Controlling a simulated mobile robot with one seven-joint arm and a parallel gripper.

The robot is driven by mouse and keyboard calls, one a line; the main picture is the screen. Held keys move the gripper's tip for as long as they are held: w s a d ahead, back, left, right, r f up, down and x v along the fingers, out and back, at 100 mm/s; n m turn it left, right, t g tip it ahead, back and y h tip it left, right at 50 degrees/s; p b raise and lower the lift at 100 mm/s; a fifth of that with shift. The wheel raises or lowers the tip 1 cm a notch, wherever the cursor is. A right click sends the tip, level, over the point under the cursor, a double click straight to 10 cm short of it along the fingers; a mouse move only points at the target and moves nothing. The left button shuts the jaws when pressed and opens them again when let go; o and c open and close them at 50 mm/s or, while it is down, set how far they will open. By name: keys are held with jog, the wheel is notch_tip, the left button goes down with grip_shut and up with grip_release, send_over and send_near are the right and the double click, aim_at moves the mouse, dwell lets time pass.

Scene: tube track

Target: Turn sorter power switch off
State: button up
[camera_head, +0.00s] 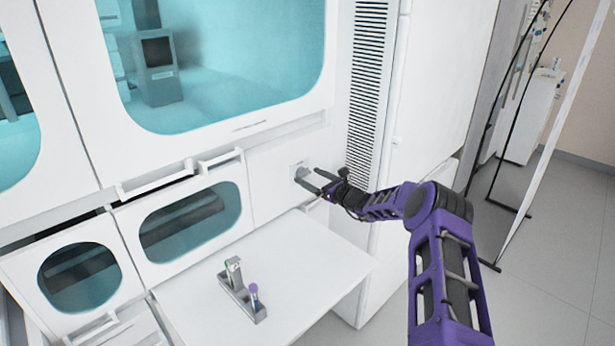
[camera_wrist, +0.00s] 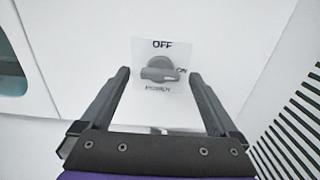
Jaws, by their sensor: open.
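The sorter power switch (camera_wrist: 160,70) is a grey rotary knob on a light label plate on the white machine front. In the wrist view the plate reads OFF above the knob, ON to its right and a word like POWER below. The knob's handle lies roughly sideways, with one end toward ON. In the head view the switch (camera_head: 301,172) is small, just left of my fingertips. My gripper (camera_wrist: 158,78) is open, its two dark fingers on either side of the knob. I cannot tell whether they touch it. My gripper also shows in the head view (camera_head: 312,180).
A white shelf (camera_head: 330,262) juts out below the switch, with a grey tube rack (camera_head: 240,298) holding tubes. A vented panel (camera_head: 368,80) stands to the right of the switch. Handles (camera_head: 220,160) and teal windows (camera_head: 190,222) are to the left. Open floor lies at right.

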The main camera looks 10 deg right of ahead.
jog(key=shift+x, duration=0.95)
jog(key=c, duration=1.4)
